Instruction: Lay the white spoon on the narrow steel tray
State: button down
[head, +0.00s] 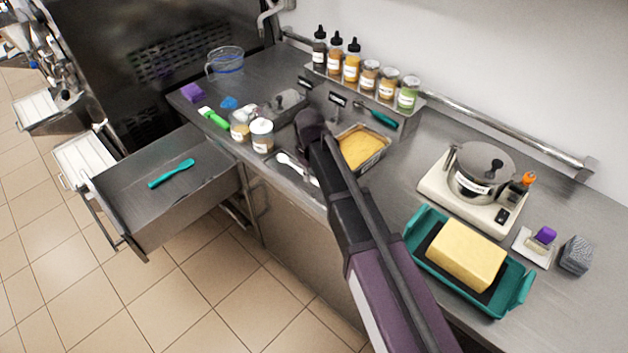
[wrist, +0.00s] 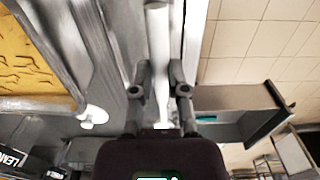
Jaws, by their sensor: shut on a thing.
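The white spoon (head: 291,164) shows in the head view near the front edge of the counter, with part of it hidden behind my arm. In the wrist view its pale handle (wrist: 157,45) runs up between the fingers. My gripper (wrist: 160,92) is shut on it; in the head view the fingers are mostly hidden by my arm. The narrow steel tray (head: 282,172) is at the counter's front edge, under or right beside the spoon. I cannot tell whether the spoon touches it.
A tub of yellow contents (head: 362,150) stands behind my arm, and two jars (head: 262,136) stand left of the spoon. An open drawer (head: 135,205) holding a teal spoon (head: 171,173) juts out at left. A teal tray (head: 425,255) with a yellow block is at right.

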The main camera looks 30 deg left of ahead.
aim_at(313, 186)
jog(key=shift+w+f, duration=0.1)
jog(key=shift+w, duration=0.4)
jog(key=shift+w+d+f+b, duration=0.15)
jog(key=shift+f+b, duration=0.2)
jog(key=shift+b, duration=0.1)
jog(key=shift+f+b, duration=1.4)
jog(key=shift+f, duration=0.05)
jog(key=shift+f, duration=0.1)
jog(key=c, duration=0.6)
grip_release()
jog(key=shift+c, duration=0.2)
jog(key=shift+r, duration=0.2)
notch_tip(313, 186, up, 12)
jog(key=p, duration=1.2)
